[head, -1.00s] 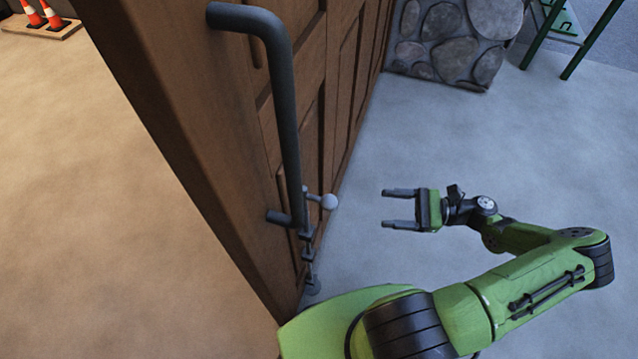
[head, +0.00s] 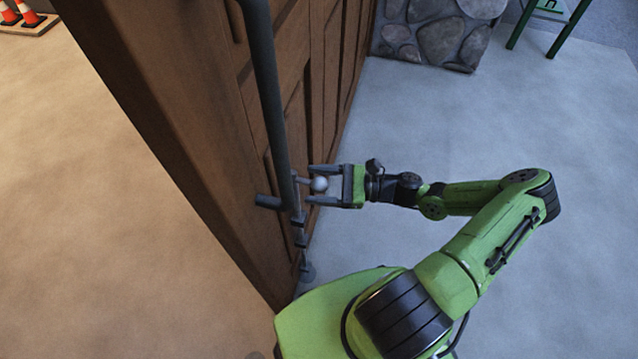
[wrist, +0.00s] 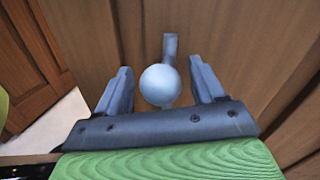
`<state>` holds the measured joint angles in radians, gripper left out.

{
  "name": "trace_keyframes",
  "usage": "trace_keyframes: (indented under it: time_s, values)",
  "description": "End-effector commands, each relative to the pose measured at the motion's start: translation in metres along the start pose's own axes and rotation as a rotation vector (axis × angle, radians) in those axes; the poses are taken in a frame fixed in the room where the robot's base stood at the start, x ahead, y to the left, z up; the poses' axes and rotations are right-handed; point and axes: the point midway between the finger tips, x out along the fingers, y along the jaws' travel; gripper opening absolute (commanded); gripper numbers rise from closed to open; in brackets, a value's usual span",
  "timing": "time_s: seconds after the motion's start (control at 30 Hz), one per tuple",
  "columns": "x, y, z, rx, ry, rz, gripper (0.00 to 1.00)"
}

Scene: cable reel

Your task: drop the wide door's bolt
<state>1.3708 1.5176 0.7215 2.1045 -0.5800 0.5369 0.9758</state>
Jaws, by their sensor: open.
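The wide door (head: 190,130) is brown panelled wood and stands on edge to my view, left of my arm. Its bolt (head: 300,238) is a dark upright rod in brackets low on the door, with a round grey knob (head: 319,184) sticking out. My gripper (head: 311,186) is open, with one finger on each side of the knob. In the wrist view the knob (wrist: 160,85) sits between the two fingers (wrist: 161,88), with gaps visible on both sides. The bolt's bottom end is near the floor.
A long dark pull handle (head: 268,90) runs down the door just above the bolt. A stone block (head: 435,35) and a green-framed stand (head: 545,22) are at the back right. Traffic cones (head: 22,12) stand far left. The grey floor (head: 400,110) beyond my arm is clear.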

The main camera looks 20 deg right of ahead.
Motion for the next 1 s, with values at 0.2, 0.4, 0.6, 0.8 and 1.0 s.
trace_keyframes:
  time_s: [0.2,0.4,0.6,0.8,1.0]
  values:
    - [0.000,0.000,0.000,0.000,0.000,0.000,0.61]
    - [-0.001,0.000,0.000,0.000,0.000,0.000,0.30]
    - [-0.001,0.000,0.000,0.000,-0.001,0.000,0.00]
    - [0.000,0.002,-0.008,0.002,-0.001,0.001,0.00]
    - [0.000,0.010,-0.052,0.003,-0.001,0.000,0.00]
